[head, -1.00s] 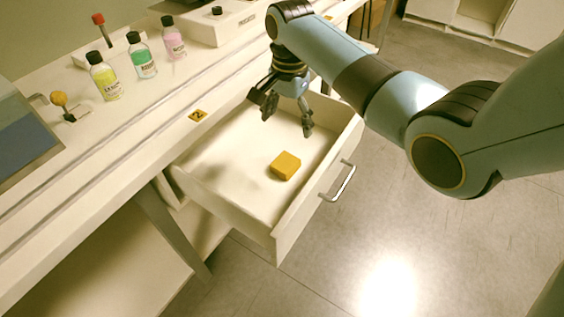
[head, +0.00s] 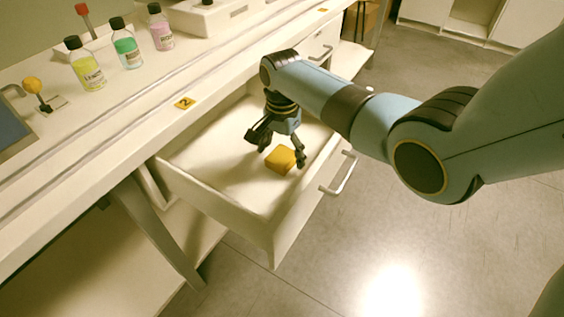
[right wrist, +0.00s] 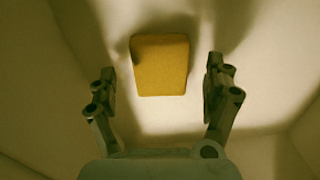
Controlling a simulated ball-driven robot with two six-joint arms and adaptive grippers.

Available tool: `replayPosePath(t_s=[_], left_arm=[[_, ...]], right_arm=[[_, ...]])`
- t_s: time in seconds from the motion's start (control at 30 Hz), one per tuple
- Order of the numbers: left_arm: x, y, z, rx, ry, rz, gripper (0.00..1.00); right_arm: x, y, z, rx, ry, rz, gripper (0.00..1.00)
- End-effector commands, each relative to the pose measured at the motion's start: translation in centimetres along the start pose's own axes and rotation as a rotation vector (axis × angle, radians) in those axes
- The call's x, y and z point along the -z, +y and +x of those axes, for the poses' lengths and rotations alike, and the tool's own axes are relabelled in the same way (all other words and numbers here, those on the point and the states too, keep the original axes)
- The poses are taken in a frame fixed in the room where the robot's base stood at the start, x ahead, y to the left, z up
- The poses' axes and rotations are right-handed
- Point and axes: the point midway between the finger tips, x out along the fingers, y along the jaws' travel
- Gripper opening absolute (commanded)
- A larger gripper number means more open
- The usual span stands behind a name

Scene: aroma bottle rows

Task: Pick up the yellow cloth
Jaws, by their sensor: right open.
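The yellow cloth (head: 280,160) looks like a folded block and lies on the floor of the open drawer (head: 222,208). My right gripper (head: 282,155) is inside the drawer, just above and behind the cloth, with its fingers spread. In the right wrist view the cloth (right wrist: 161,65) lies ahead, between the lines of the two open fingers (right wrist: 159,88), with a gap on each side. The fingers do not visibly grip it. My left gripper is not in view.
The drawer's front panel with its handle (head: 340,175) and its side walls surround the cloth. On the counter above stand a yellow bottle (head: 87,70), a green bottle (head: 127,48) and a pink bottle (head: 161,32). The drawer floor left of the cloth is clear.

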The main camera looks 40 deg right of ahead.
Motion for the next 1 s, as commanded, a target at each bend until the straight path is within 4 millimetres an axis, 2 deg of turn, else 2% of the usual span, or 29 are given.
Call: replayPosePath(t_s=[0.03, 0.1, 0.37, 0.8, 0.83, 1.0], left_arm=[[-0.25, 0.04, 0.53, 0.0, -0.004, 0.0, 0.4], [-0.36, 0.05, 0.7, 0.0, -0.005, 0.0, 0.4], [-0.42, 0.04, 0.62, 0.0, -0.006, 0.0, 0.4], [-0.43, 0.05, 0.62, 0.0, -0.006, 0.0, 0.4], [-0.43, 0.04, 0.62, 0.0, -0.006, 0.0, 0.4], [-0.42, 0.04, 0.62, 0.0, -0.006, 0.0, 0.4]], right_arm=[[-0.01, 0.05, 0.97, -0.002, -0.001, 0.0, 0.85], [-0.01, 0.05, 1.51, -0.001, 0.0, 0.0, 0.85], [0.02, -0.01, 1.57, 0.001, 0.001, 0.0, 0.85], [0.02, 0.03, 1.57, 0.0, 0.001, 0.0, 0.27], [0.02, 0.03, 1.57, 0.0, 0.001, 0.0, 0.24], [0.03, 0.02, 1.56, 0.0, 0.001, 0.0, 0.24]])
